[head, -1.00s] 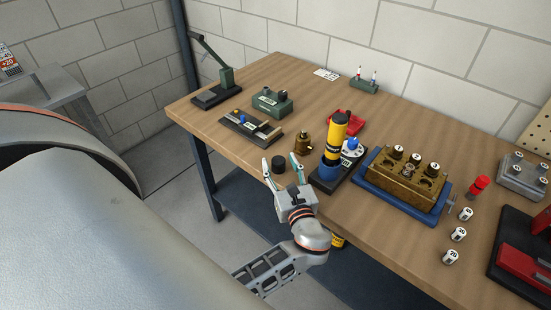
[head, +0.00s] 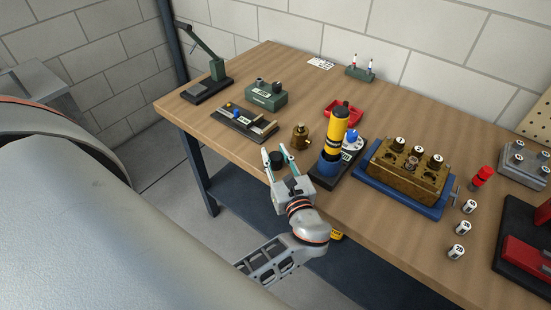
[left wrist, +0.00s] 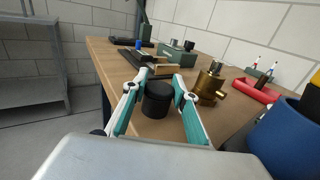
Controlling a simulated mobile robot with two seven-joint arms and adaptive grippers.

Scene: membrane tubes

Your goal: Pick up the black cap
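The black cap (left wrist: 158,98) stands upright on the wooden table near its front edge. It sits between the two fingers of my left gripper (left wrist: 154,112) in the left wrist view, with a small gap visible on either side. In the head view the cap (head: 277,160) shows between the fingertips of my left gripper (head: 278,163), partly covered by them. The left gripper is open around the cap, and I see no clear contact. My right gripper is not in view.
A brass fitting (head: 300,138) stands just right of the cap. A yellow and black cylinder (head: 338,130) in a blue base stands further right. A brown block (head: 420,177) in a blue tray lies beyond. A black fixture (head: 245,124) lies behind, to the left.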

